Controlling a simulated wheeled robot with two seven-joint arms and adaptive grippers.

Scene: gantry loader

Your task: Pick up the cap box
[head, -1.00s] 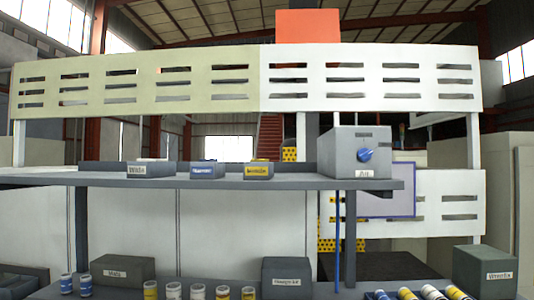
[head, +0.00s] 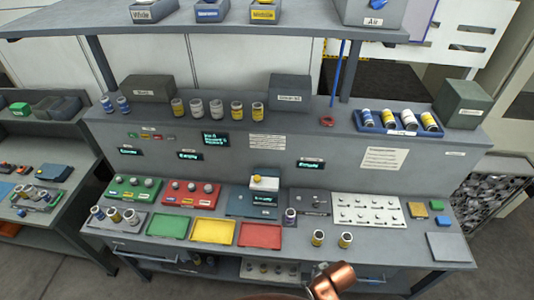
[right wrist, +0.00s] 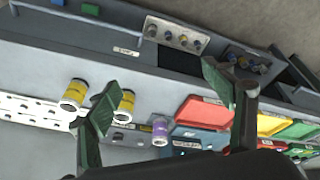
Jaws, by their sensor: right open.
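I cannot tell by its label which container is the cap box. Three lidded-looking boxes stand on the bench's upper ledge in the head view: a dark one (head: 148,88) at left, a grey one (head: 290,91) in the middle and a green-grey one (head: 462,104) at right. My right gripper (right wrist: 165,108) is open and empty, its two dark fingers wide apart above the bench in the right wrist view. Yellow-banded vials (right wrist: 75,95) show near its left finger, and a purple-banded vial (right wrist: 160,131) shows between the fingers. My left gripper is not in view.
The bench holds green (head: 168,225), yellow (head: 213,230) and red (head: 259,235) trays. Several vials stand on the ledge, and a blue tray (head: 385,131) holds more. A grey shelf (head: 225,26) hangs above. A second bench (head: 75,150) stands at left.

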